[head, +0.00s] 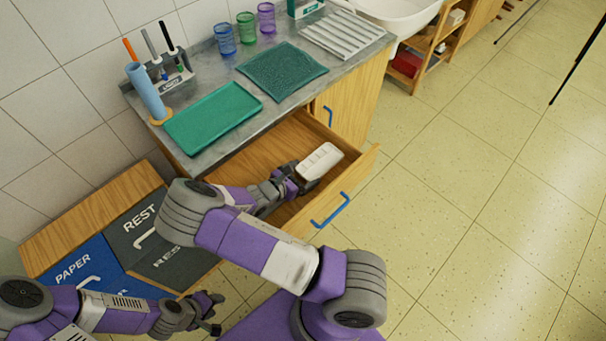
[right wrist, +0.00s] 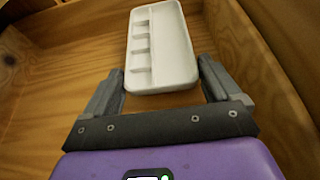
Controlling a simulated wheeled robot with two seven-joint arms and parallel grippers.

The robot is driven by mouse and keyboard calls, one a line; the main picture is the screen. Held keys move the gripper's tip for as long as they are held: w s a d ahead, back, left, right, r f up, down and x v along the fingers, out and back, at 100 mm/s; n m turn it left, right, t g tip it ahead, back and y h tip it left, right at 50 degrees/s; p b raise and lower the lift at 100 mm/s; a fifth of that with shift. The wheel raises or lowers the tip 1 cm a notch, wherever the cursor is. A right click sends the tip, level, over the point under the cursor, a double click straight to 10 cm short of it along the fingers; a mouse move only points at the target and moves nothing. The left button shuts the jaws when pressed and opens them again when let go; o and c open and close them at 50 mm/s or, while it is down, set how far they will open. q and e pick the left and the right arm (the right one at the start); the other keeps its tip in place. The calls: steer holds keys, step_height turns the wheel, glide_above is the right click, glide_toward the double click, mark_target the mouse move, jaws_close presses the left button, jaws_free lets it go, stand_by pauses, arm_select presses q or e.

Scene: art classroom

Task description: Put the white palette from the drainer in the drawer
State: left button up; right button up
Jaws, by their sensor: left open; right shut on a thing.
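The white palette (head: 320,161) is a small rounded tray with compartments along one side, seen clearly in the right wrist view (right wrist: 162,45). My right gripper (head: 299,177) is shut on its near end and holds it inside the open drawer (head: 262,152). In the right wrist view the gripper's fingers (right wrist: 164,78) flank the palette, over the wooden drawer floor (right wrist: 75,80). I cannot tell whether the palette touches the floor. The white drainer (head: 345,36) on the counter is empty. My left gripper (head: 213,314) is open and empty at the lower left, outside the drawer.
The grey counter holds a green tray (head: 212,117), a dark green mat (head: 282,71), several coloured cups (head: 246,28) and a pen holder (head: 172,76). Bins labelled PAPER (head: 72,268) and REST (head: 140,218) stand left of the drawer. The drawer has a blue handle (head: 330,211).

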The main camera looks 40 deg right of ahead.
steer(key=shift+f+b, duration=0.3)
steer(key=shift+f, duration=0.3)
steer(key=o, duration=0.8)
steer(key=shift+c, duration=0.2)
steer(key=shift+r, duration=0.2)
steer(key=shift+a+r+p, duration=0.6)
steer(key=shift+r+p, duration=0.05)
steer(key=shift+r, duration=0.15)
steer(key=p+v, duration=0.2)
steer(key=v, duration=0.7)
steer(key=shift+a, duration=0.35)
steer(key=shift+s+a+r, duration=0.15)
steer(key=shift+a+r, duration=0.05)
steer(key=shift+a, duration=0.25)
